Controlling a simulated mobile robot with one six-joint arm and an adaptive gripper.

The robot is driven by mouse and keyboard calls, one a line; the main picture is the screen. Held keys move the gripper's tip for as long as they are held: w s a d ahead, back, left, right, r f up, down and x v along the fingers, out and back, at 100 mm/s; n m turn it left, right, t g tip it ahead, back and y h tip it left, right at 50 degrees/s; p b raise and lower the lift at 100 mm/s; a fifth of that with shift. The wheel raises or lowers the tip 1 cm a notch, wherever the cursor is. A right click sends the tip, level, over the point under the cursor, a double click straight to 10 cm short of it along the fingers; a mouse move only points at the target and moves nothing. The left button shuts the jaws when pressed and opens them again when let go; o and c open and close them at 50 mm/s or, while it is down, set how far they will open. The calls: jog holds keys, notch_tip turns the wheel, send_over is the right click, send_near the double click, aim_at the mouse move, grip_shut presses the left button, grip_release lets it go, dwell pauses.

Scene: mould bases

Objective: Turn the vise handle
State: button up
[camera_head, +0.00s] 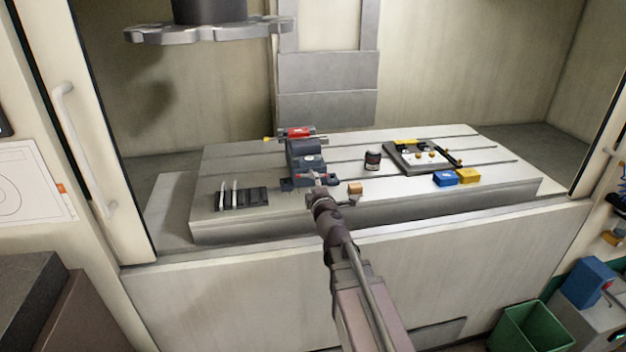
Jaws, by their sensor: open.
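The dark blue-grey vise (304,150) stands on the slotted metal table, left of its middle. A red piece (299,132) shows at its far end. Its near end faces me, and small red parts (317,177) show there, close to my gripper. I cannot tell the handle apart clearly, as it is small and partly hidden by my gripper. My gripper (320,188) is open at the vise's near end, over the table's front edge. I cannot tell whether it touches the handle.
A small orange-brown block (354,188) lies just right of my gripper. A black rack (240,198) stands left of the vise. A dark jar (373,160), a mould plate (421,156), a blue box (445,178) and a yellow box (468,176) stand to the right.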

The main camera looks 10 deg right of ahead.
jog(key=shift+s, duration=1.35)
jog(key=shift+r, duration=0.15)
jog(key=c, duration=0.6)
jog(key=shift+w+a+r+n+p, duration=0.1)
jog(key=shift+w+r+n+p, duration=0.15)
jog(key=shift+n+p, duration=0.1)
grip_shut()
jog(key=w+a+r+n+g+y+p, duration=0.35)
jog(key=r+n+p, duration=0.25)
jog(key=n+p, duration=0.5)
jog(key=w+a+r+n+g+y+p, duration=0.35)
jog(key=r+n+p, duration=0.4)
jog(key=n, duration=0.65)
jog(key=s+d+r+n+g+h+p, duration=0.1)
jog(key=s+d+n+g+h+p, duration=0.2)
jog(key=p, duration=1.2)
jog(key=shift+d+r+n+g+h, duration=0.4)
jog(key=shift+d+n+g+h, duration=1.1)
jog(key=shift+d+n+g, duration=2)
